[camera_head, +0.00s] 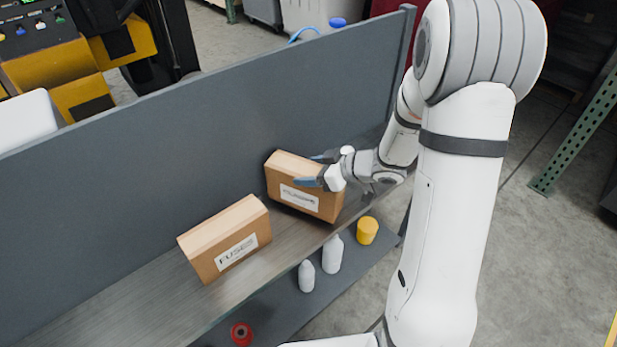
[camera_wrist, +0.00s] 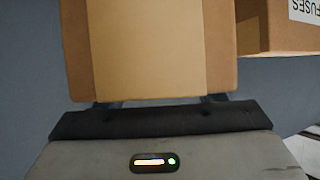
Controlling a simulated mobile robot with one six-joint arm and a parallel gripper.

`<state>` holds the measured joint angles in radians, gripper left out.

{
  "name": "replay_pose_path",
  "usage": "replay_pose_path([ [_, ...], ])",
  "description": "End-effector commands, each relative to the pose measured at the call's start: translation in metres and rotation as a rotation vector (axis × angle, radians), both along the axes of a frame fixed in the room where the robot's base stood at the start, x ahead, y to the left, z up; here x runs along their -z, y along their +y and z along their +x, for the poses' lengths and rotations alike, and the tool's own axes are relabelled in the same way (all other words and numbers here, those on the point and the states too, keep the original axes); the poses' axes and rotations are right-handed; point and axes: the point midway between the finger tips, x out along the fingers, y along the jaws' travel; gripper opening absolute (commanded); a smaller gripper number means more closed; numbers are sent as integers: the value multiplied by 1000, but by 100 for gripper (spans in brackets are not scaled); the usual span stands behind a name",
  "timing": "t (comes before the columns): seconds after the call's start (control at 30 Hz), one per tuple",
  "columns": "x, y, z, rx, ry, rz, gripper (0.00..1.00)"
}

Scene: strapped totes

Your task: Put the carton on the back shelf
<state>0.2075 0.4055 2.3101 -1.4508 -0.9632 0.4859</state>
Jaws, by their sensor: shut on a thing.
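A brown carton with a white label (camera_head: 299,197) is at the right part of the upper shelf (camera_head: 140,301), close to the grey back panel. My gripper (camera_head: 315,170) reaches it from the right and is shut on it, with blue-grey fingers at its sides. I cannot tell whether its underside touches the shelf. In the wrist view the held carton (camera_wrist: 150,50) fills the middle, in front of my gripper (camera_wrist: 165,101). Its lower part is hidden there.
A second carton marked FUSES (camera_head: 236,250) stands on the shelf to the left; it also shows in the wrist view (camera_wrist: 250,28). Below are two white bottles (camera_head: 332,254), a yellow tub (camera_head: 367,230) and a red item (camera_head: 241,334). The grey panel (camera_head: 200,125) stands behind. The shelf's left is clear.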

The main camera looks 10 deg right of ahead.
Motion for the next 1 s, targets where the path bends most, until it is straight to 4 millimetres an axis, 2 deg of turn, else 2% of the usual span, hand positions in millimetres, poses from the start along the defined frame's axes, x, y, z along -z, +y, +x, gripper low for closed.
replay_pose_path([
  [0.03, 11, 0, 0, 0, 2, 3, 0],
  [0.13, 20, 2, 3, -1, -1, 3, 0],
  [0.53, 23, 3, 4, -1, -2, 2, 0],
  [0.57, 24, 3, 3, -1, 0, 0, 65],
  [0.8, 23, 3, 3, -2, 1, 1, 85],
  [1.0, 23, 3, 3, -2, 0, 0, 85],
])
